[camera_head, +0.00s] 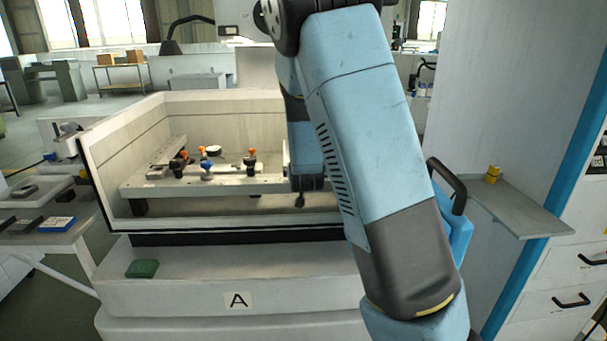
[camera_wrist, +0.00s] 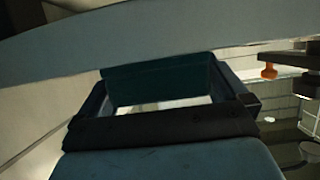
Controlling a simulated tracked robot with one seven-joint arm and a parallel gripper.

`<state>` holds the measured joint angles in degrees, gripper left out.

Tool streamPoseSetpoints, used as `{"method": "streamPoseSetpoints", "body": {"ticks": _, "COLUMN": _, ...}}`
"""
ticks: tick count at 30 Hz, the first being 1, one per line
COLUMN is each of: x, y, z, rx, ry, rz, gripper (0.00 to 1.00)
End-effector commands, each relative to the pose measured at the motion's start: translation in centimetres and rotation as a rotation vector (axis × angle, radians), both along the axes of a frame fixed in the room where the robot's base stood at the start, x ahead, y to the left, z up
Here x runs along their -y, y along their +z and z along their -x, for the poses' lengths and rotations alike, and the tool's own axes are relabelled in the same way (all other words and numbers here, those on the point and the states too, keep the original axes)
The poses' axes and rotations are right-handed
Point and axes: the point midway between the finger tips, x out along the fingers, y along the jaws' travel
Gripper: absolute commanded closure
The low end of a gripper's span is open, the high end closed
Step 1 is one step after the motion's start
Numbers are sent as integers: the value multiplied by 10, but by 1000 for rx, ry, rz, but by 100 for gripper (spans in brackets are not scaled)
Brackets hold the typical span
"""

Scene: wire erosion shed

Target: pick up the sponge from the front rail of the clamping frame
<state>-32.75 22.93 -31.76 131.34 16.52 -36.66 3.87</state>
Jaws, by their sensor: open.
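I cannot make out a sponge on the front rail of the clamping frame (camera_head: 225,186) in the head view; my arm covers the rail's right part. A green block (camera_head: 143,268) that looks like a pad or sponge lies on the machine's ledge in front of the tank, left of the letter A. My gripper (camera_head: 300,196) is open and mostly hidden behind my arm, low over the right part of the frame. The wrist view is dark, with a teal block shape beyond a black bar; I cannot tell whether it is the sponge.
Orange and black clamp knobs (camera_head: 251,160) and a blue knob (camera_head: 207,170) stand on the frame. An orange knob (camera_wrist: 268,70) shows at the wrist view's right. Pale tank walls (camera_head: 115,175) enclose the frame. A side shelf (camera_head: 520,207) holds small yellow pieces (camera_head: 493,174).

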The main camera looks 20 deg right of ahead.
Motion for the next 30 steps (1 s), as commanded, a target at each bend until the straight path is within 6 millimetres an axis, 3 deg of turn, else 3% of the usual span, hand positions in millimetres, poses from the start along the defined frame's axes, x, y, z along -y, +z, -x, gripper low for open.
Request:
{"method": "streamPoseSetpoints", "body": {"ticks": 7, "x": 0, "y": 0, "z": 0, "rx": 0, "ry": 0, "rz": 0, "gripper": 2}}
{"method": "streamPoseSetpoints", "body": {"ticks": 17, "x": 0, "y": 0, "z": 0, "rx": 0, "ry": 1, "rz": 0, "gripper": 34}}
{"method": "streamPoseSetpoints", "body": {"ticks": 25, "x": -1, "y": 2, "z": 0, "rx": 1, "ry": 1, "rz": 0, "gripper": 34}}
{"method": "streamPoseSetpoints", "body": {"ticks": 30, "x": -1, "y": 17, "z": 0, "rx": 3, "ry": 1, "rz": -2, "gripper": 34}}
